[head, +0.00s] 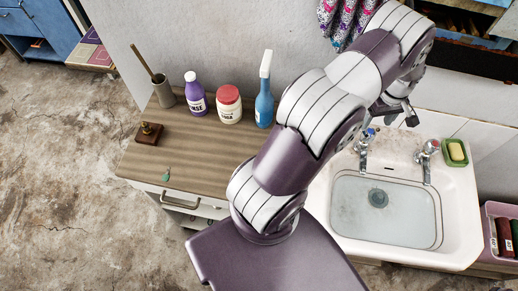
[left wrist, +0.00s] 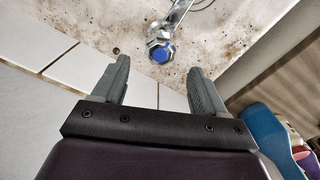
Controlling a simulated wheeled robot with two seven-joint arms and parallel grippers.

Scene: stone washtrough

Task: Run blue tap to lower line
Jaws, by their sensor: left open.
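The blue tap (head: 366,137) stands at the back left of the white sink (head: 463,215). Its blue-capped handle also shows in the left wrist view (left wrist: 160,51), just beyond the fingertips and between them in the picture. My left gripper (head: 396,114) is open and empty, behind the sink near this tap; its fingers show apart in the left wrist view (left wrist: 158,66). I see no contact with the handle. The basin (head: 380,215) looks pale, with a dark outline around its edge; I cannot tell the water level or a lower line. My right gripper is not in view.
A red tap (head: 430,150) stands at the back right, beside a green soap dish (head: 456,152). A blue spray bottle (head: 264,100), red-lidded jar (head: 229,106) and purple bottle (head: 195,94) stand on the wooden counter (head: 190,160). My arm crosses above the counter.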

